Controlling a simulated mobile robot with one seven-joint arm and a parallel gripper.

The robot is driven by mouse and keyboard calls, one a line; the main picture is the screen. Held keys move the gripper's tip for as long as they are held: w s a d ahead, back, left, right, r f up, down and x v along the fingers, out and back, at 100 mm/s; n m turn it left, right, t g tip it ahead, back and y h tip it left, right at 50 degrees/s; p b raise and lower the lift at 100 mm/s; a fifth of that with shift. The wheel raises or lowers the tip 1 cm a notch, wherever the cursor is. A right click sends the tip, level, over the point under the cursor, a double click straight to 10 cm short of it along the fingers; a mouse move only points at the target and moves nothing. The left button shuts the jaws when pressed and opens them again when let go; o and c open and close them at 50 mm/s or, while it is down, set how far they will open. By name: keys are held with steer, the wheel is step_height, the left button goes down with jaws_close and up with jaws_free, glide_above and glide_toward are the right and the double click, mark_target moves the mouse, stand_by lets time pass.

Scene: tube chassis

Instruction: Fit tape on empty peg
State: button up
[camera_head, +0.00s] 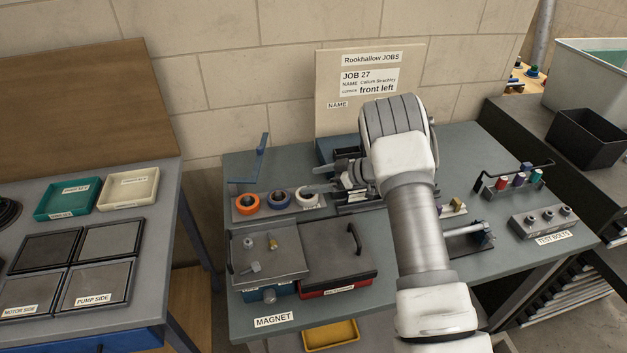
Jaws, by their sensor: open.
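On the grey bench, a low holder (240,215) at the left carries an orange tape roll (247,203), a blue tape roll (277,199) and a white tape roll (306,197) in a row. My gripper (324,180) is open and points left, just above and to the right of the white roll. It appears to hold nothing, though my arm hides part of it. I cannot tell which peg is empty; part of the holder's right end and the bench behind my arm are hidden.
In front of the holder are a tray of small metal parts (268,262) and a dark lidded box (337,258). At the right are a rack with coloured spools (519,180) and a bolt block (545,221). A job board (335,75) stands at the back.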

steer(key=v, duration=1.6)
steer(key=shift+d+b, duration=0.3)
steer(key=shift+b, duration=0.15)
steer(key=shift+r, duration=0.1)
